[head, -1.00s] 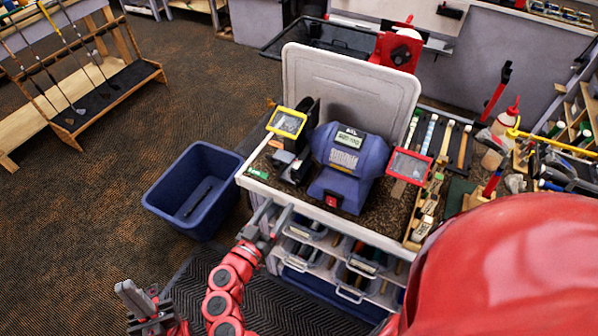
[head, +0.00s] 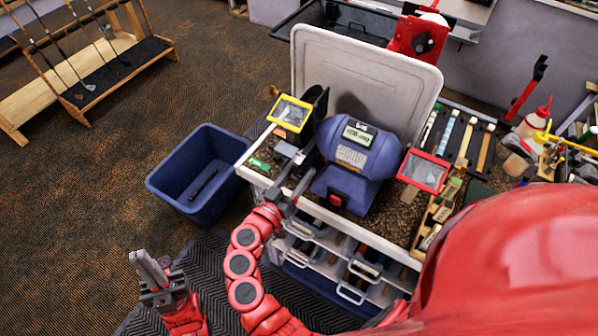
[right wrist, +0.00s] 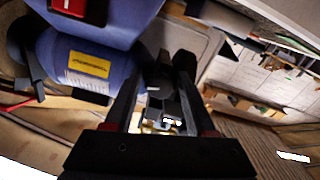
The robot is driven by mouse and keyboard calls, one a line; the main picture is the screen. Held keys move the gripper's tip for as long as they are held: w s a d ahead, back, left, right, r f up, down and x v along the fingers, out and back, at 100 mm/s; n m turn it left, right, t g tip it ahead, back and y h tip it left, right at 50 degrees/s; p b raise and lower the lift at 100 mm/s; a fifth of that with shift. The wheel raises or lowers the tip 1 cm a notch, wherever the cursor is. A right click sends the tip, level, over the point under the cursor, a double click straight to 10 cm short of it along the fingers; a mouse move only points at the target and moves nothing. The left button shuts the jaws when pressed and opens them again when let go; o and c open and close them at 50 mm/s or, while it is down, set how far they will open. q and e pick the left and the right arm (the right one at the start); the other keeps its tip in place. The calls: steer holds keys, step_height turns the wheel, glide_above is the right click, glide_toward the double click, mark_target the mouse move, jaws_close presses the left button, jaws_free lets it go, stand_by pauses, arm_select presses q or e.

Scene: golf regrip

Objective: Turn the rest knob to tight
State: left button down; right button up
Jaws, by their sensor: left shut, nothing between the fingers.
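The blue bench grinder (head: 347,165) stands on the work cart, with a red switch on its front. Its left side has a dark rest (head: 287,149) under a yellow-framed shield (head: 289,113). My right gripper (head: 293,190) is at the cart's front edge, just below and in front of that left rest. In the right wrist view its fingers (right wrist: 160,80) are apart, and a dark grey part (right wrist: 161,95) shows between them. I cannot tell whether this is the rest knob or whether they touch it. My left gripper (head: 152,270) is shut and empty, low at the left, away from the cart.
A blue bin (head: 200,170) stands on the floor left of the cart. A red-framed shield (head: 423,171) is on the grinder's right. Tools and bottles crowd the right side. A grey panel (head: 368,80) rises behind the grinder.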

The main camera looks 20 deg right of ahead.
jaws_close()
steer(key=shift+d+f+m, duration=0.1)
steer(key=shift+m, duration=0.3)
steer(key=shift+f+m, duration=0.1)
steer(key=shift+m, duration=0.3)
steer(key=shift+f+m+b, duration=0.15)
steer(key=shift+m+b, duration=0.3)
steer(key=shift+m, duration=0.55)
steer(key=shift+w+r+m+b, duration=0.1)
steer(key=shift+r+m+b, duration=0.2)
steer(key=shift+m, duration=0.1)
steer(key=shift+o, duration=1.3)
jaws_free()
